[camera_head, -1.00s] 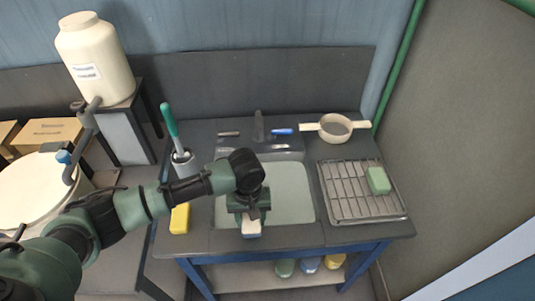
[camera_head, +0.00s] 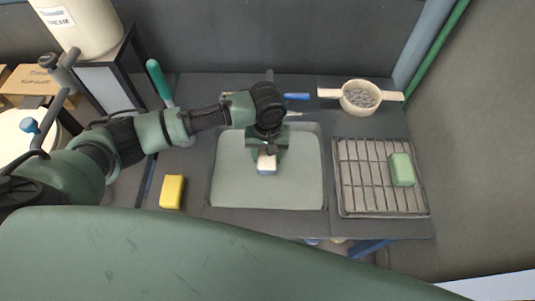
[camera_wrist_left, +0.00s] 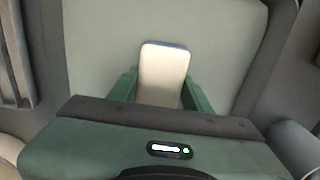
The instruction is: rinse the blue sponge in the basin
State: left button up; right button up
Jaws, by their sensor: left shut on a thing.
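My left gripper (camera_head: 267,154) is over the basin, shut on a small block with a pale whitish face and a blue edge, the blue sponge (camera_head: 267,168). In the left wrist view the sponge (camera_wrist_left: 163,72) sticks out between the green fingers of the left gripper (camera_wrist_left: 165,95), its pale face towards the camera. The basin (camera_head: 235,185) holds a flat pale grey-green surface; I cannot tell whether the sponge touches it. My right gripper is not in view.
A yellow sponge (camera_head: 172,192) lies left of the basin. A green sponge (camera_head: 402,169) lies on the wire rack (camera_head: 360,206) at right. A strainer (camera_head: 360,97) and a blue-handled tool (camera_head: 297,96) are behind. A green-handled brush (camera_head: 159,83) stands at left.

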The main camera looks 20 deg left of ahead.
pick_arm(q)
notch_tip(320, 180, down, 3)
jog(key=shift+r+b, duration=0.2)
jog(key=shift+b, duration=1.05)
jog(key=shift+f, duration=0.25)
notch_tip(320, 180, down, 7)
jog(key=shift+r+b, duration=0.15)
jog(key=shift+b, duration=0.85)
jog(key=shift+f+b, duration=0.4)
jog(key=shift+f, duration=0.75)
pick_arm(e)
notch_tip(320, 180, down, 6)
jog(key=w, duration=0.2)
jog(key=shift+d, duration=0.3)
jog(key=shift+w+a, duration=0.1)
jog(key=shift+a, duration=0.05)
